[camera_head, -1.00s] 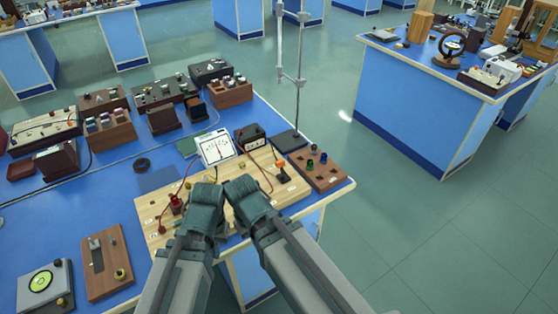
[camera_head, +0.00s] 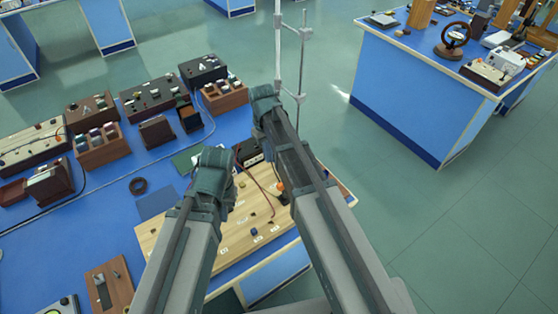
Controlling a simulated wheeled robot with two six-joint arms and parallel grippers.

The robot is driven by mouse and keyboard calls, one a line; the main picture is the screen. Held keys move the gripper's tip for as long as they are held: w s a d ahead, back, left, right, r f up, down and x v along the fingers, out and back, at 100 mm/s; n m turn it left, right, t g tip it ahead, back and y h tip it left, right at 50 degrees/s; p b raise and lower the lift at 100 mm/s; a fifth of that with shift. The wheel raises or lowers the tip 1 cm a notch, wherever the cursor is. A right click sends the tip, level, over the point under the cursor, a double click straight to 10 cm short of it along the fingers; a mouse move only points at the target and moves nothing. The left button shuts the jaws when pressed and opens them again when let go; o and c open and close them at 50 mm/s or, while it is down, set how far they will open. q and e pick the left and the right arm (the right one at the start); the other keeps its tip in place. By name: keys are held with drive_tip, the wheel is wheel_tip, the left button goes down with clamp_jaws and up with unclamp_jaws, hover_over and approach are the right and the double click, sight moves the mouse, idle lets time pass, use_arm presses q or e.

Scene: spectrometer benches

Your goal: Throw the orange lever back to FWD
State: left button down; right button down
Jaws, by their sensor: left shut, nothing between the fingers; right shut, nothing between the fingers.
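The orange lever (camera_head: 280,186) stands at the right end of a pale wooden board (camera_head: 240,230) on the blue bench. Only a small part of it shows, beside my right arm. Its position and any FWD label cannot be read. My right gripper (camera_head: 264,94) is shut and empty, reaching past the lever toward the bench's far edge in the picture. My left gripper (camera_head: 215,158) is shut and empty, in front of the far part of the board, left of the lever. The white dial meter is hidden behind it.
A metal stand rod (camera_head: 277,60) rises close to my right gripper. A black box (camera_head: 249,152) and red leads lie between my arms. Several instrument boxes (camera_head: 150,95) fill the bench at left. Another blue bench (camera_head: 420,90) stands across the aisle.

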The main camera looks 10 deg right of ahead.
sight(283, 191)
use_arm(q)
drive_tip(key=shift+w+r, duration=0.1)
use_arm(e)
drive_tip(key=shift+w+d+r, duration=0.15)
drive_tip(key=shift+w, duration=0.15)
